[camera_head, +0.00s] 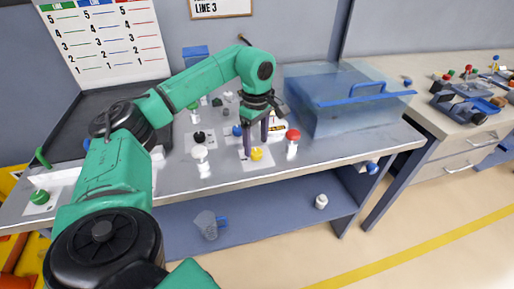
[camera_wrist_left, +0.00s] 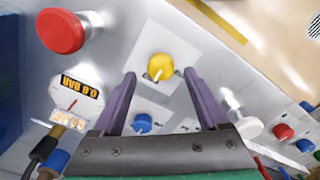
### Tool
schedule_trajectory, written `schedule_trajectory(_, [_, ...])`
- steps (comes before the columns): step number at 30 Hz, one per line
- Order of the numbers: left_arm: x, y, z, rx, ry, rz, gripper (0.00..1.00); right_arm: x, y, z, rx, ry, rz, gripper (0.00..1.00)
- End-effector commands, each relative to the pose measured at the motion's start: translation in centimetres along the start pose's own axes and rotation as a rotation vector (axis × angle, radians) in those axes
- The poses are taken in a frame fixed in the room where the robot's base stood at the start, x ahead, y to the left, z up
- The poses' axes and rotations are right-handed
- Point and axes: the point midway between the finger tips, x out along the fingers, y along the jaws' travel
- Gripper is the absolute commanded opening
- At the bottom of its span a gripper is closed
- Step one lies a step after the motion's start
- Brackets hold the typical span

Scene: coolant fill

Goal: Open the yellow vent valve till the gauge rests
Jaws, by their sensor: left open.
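The yellow vent valve (camera_head: 257,153) is a round knob on a pale plate near the front edge of the bench. In the left wrist view the yellow knob (camera_wrist_left: 160,65) has a white pointer mark. My left gripper (camera_head: 256,149) is open and points down at the knob. In the wrist view its purple fingertips (camera_wrist_left: 159,75) lie on either side of the knob; whether they touch it I cannot tell. The gauge (camera_wrist_left: 70,92) has a white face, a red needle and a display that seems to read 0.6 BAR, seen inverted.
A red mushroom button (camera_head: 293,134) stands just right of the gripper. A blue knob (camera_wrist_left: 142,123) is beside the yellow one. A white knob (camera_head: 200,152) is to the left.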

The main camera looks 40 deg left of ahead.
Motion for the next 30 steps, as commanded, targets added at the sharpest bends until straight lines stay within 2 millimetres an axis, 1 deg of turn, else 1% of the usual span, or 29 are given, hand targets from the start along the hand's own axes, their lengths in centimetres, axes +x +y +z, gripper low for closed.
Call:
schedule_trajectory(1, [0.9,-0.1,0.0,0.000,0.001,-0.002,0.77,-0.1,0.2,-1.4,-0.001,0.022,0.003,0.50])
schedule_trajectory(3, [1.9,0.0,0.0,0.000,0.000,-0.001,0.77,-0.3,0.4,-2.8,-0.001,0.048,0.005,0.50])
schedule_trajectory(5, [2.5,0.0,0.0,0.000,0.000,0.001,0.77,-0.3,0.5,-3.4,-0.001,0.057,0.006,0.50])
schedule_trajectory(8, [2.9,0.0,0.0,0.000,-0.001,0.002,0.77,-0.3,0.5,-3.2,-0.001,0.054,0.006,0.50])
schedule_trajectory(13, [2.9,0.0,0.0,0.000,-0.001,0.002,0.77,-0.2,0.2,-2.0,0.000,0.033,0.003,0.50])
schedule_trajectory(14, [2.9,0.0,0.0,0.000,-0.001,0.002,0.69,-0.2,0.2,-1.8,0.000,0.030,0.002,0.50])
schedule_trajectory(15, [2.9,0.0,0.0,0.000,-0.001,0.002,0.54,-0.2,0.1,-1.6,0.000,0.027,0.002,0.50])
schedule_trajectory(17, [2.9,0.0,0.0,0.000,-0.001,0.002,0.31,-0.2,0.1,-1.5,0.000,0.025,0.001,0.50])
schedule_trajectory(18, [2.9,0.0,0.0,0.001,-0.001,0.002,0.15,-0.2,0.1,-1.5,0.000,0.025,0.001,0.50])
schedule_trajectory(19, [2.9,0.0,0.0,0.001,-0.001,0.002,0.04,-0.2,0.1,-1.5,0.000,0.026,0.001,0.50])
schedule_trajectory(20, [2.8,0.0,0.0,0.001,-0.001,0.002,0.00,-0.2,0.1,-1.5,0.000,0.026,0.001,0.50])
schedule_trajectory(30, [2.8,0.1,0.1,-0.036,-0.002,0.002,0.00,-0.4,0.1,-1.8,0.001,0.029,0.001,0.50])
